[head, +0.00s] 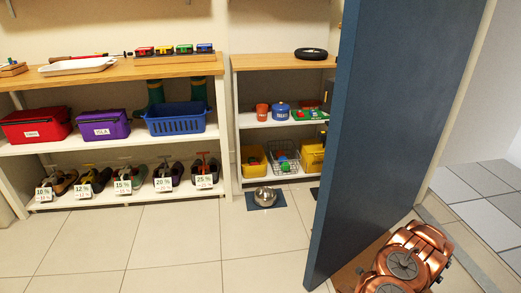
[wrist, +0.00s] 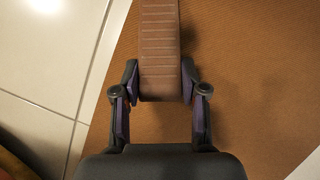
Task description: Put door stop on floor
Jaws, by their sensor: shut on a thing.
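The door stop (wrist: 160,45) is a brown, ridged strip in the wrist view, running from between my fingers to the top edge. My gripper (wrist: 159,78) is shut on its near end, with one purple-padded finger on each side. The door stop is over a brown mat (wrist: 245,85); I cannot tell if it touches it. The pale tiled floor (wrist: 45,70) lies to the left of the mat. In the head view my copper arm is at the lower right beside the blue door (head: 400,110); the door stop and gripper are hidden there.
The open blue door stands between my arm and the shelves. A metal bowl (head: 265,196) sits on a dark mat by the right shelf. Shoes with price cards (head: 129,183) line the left bottom shelf. The tiled floor (head: 170,240) in front is clear.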

